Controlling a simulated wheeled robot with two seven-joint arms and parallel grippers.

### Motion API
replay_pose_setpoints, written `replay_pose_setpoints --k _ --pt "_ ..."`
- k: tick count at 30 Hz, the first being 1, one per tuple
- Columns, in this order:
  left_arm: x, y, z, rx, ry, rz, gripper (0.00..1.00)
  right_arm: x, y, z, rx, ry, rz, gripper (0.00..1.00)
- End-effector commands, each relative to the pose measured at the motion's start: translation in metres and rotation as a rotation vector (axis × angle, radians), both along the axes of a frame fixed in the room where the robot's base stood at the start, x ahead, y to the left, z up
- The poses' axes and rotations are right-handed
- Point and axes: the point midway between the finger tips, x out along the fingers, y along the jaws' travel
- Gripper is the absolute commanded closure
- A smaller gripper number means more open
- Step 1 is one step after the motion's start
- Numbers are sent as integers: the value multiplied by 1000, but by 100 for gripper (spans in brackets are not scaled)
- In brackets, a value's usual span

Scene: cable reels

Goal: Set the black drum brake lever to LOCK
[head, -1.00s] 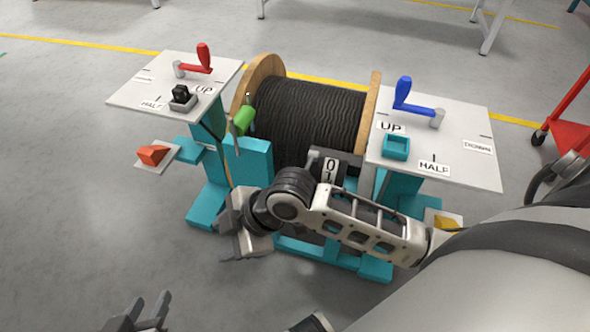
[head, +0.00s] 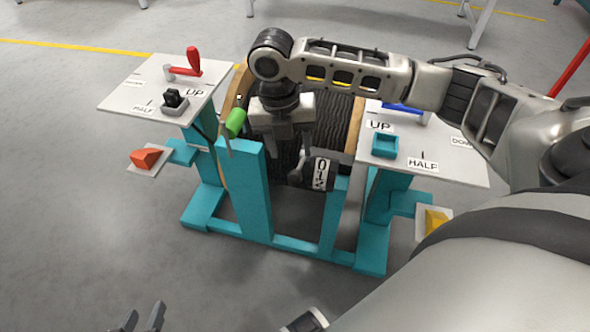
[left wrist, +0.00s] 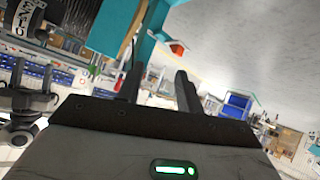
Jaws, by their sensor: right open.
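The black cable drum (head: 345,112) sits in a teal stand, partly hidden behind my right arm. A green-gripped handle (head: 236,121) stands at the top of the left teal post, close to the drum's wooden rim. I cannot tell for sure whether it is the brake lever; no LOCK label is readable. My right gripper (head: 291,148) points down in front of the drum, open, right of the green handle and apart from it. My left gripper (head: 142,318) is open and empty at the bottom edge, far from the stand; its spread fingers show in the left wrist view (left wrist: 160,88).
A left panel (head: 125,92) carries a red crank (head: 187,66) and a black switch (head: 173,100). A right panel (head: 450,172) carries a teal box (head: 385,145) and a blue crank, mostly hidden. Orange (head: 146,158) and yellow (head: 436,221) wedges flank the stand.

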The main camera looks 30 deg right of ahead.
Motion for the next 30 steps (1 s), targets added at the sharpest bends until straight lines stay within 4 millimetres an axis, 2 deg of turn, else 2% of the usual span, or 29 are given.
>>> replay_pose_setpoints --k 1,6,12,18,27,28,30 --pt "3 -1 -9 1 5 -5 64 -1 -1 -16 0 3 -1 50" --pt "6 -8 -25 -7 31 -26 64 -4 -5 -52 0 2 -1 50" --pt "7 -12 -45 2 69 -50 64 -6 -8 -85 1 0 -1 50" --pt "11 -12 -43 1 51 -54 64 -6 -9 -100 1 -2 0 50" --pt "12 -13 -40 -5 42 -54 64 -7 -9 -101 2 -3 0 50" --pt "12 -13 -39 -5 41 -54 64 -7 -9 -101 2 -3 0 52" --pt "12 -13 -39 -5 41 -54 64 -7 -9 -101 2 -3 0 72"
